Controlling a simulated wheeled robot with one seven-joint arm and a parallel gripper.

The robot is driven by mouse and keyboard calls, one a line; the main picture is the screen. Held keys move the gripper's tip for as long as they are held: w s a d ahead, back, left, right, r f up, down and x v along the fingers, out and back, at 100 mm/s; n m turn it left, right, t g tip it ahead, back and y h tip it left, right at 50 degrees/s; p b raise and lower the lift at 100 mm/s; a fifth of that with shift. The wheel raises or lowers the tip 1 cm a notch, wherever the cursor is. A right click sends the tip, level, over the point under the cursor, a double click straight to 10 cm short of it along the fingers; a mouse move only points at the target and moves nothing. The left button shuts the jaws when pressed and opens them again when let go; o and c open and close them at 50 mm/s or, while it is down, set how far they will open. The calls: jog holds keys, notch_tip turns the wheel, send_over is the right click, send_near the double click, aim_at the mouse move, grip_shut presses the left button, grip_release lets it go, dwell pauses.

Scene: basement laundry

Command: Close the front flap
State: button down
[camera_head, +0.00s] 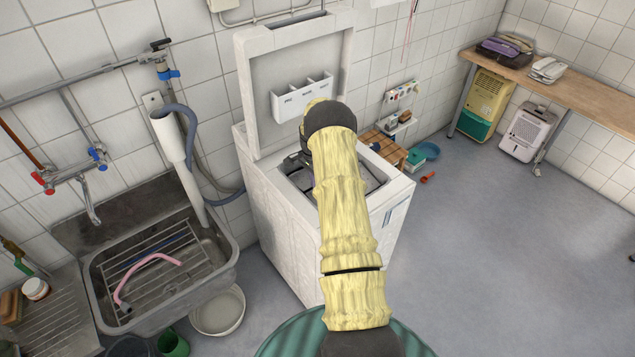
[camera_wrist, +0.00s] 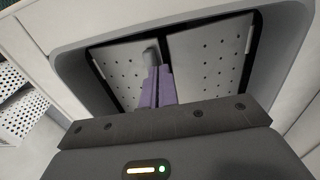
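The white top-loading washer (camera_head: 270,215) has its lid (camera_head: 297,85) raised. I cannot tell which is the front flap or how far each is tilted.
A metal sink (camera_head: 160,270) with a pipe and hose stands left of the washer. A pale basin (camera_head: 218,310) is on the floor between them. A wooden stool (camera_head: 383,149) stands behind the washer's right side. The floor to the right is clear.

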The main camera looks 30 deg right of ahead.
jog(key=shift+w+d+f+b, duration=0.1)
jog(key=shift+w+f+b, duration=0.2)
jog(key=shift+f+b, duration=0.5)
jog(key=shift+w+f+b, duration=0.3)
jog(key=shift+f+b, duration=0.45)
jog(key=shift+b, duration=0.05)
jog(key=shift+w, duration=0.1)
jog(key=shift+s, duration=0.2)
notch_tip(320, 180, up, 4)
jog(key=shift+w+r+p, duration=0.15)
jog(key=shift+p, duration=1.05)
jog(key=w+r+b, duration=0.2)
jog(key=w+r, duration=0.4)
jog(key=w, duration=0.1)
jog(key=shift+w+a+r, duration=0.2)
jog(key=shift+a+r, duration=0.15)
